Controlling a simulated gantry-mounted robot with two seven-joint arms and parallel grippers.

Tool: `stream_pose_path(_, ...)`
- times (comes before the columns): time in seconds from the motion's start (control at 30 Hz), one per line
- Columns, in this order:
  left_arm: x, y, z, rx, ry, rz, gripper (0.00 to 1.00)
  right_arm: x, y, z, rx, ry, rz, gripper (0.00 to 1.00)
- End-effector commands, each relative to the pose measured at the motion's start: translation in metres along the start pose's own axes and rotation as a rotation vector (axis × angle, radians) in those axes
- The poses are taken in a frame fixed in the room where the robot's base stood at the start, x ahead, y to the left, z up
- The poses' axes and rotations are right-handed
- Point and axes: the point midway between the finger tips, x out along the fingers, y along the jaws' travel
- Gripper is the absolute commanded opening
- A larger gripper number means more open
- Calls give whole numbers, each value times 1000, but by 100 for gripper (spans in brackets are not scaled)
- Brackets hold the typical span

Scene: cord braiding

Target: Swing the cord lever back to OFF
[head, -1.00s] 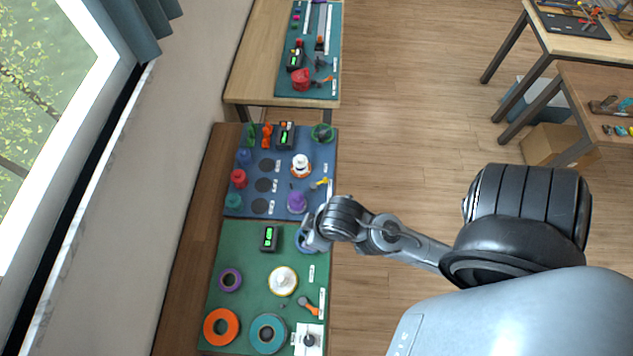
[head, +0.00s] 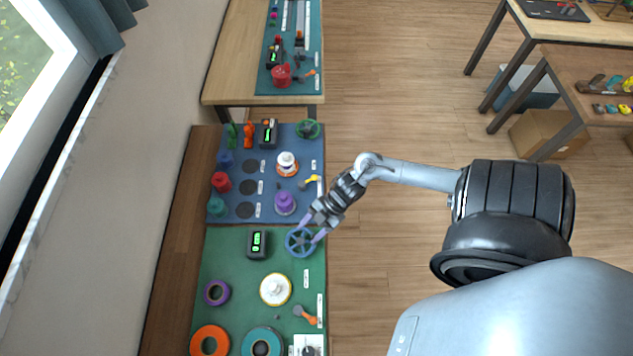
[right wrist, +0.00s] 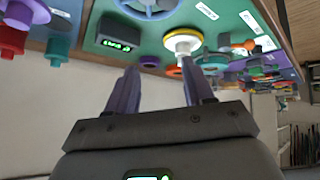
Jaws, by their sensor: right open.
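Small levers stand on the mats, and I cannot tell which is the cord lever. An orange lever (head: 306,314) is at the right edge of the green mat (head: 230,310); it also shows in the right wrist view (right wrist: 244,46). A yellow lever (head: 312,180) is at the right edge of the blue mat (head: 280,218). My right gripper (head: 311,231) is open, with nothing between its purple fingers (right wrist: 161,88). In the head view it overlaps the blue spoked wheel (head: 300,242); contact is unclear. My left gripper is not in view.
A black box with a green display (head: 257,243) stands left of the wheel. A white spool with a yellow rim (head: 276,289) lies between wheel and orange lever. Purple (head: 217,292), orange (head: 209,341) and teal (head: 262,342) rings lie nearby. The floor (head: 400,270) to the right is clear.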

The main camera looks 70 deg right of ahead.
Motion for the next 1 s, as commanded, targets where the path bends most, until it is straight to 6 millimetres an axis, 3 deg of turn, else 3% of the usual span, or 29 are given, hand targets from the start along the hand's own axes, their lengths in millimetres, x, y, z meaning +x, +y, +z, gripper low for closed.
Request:
stream_pose_path(0.03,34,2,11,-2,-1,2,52,-2,11,54,-23,-23,-45,52)
stream_pose_path(0.1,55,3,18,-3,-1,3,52,-24,27,98,-32,-43,-97,52)
stream_pose_path(0.2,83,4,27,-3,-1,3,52,-60,59,148,-39,-104,-129,52)
stream_pose_path(0.3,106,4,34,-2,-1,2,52,-93,95,182,-58,-196,-118,52)
stream_pose_path(0.43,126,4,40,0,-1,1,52,-119,134,196,-106,-273,-75,52)
stream_pose_path(0.6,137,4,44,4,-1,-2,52,-126,152,198,-141,-303,-57,52)
stream_pose_path(0.77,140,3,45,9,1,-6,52,-115,153,200,-142,-299,-52,52)
stream_pose_path(1.0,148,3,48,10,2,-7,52,-81,152,210,-141,-298,-51,52)
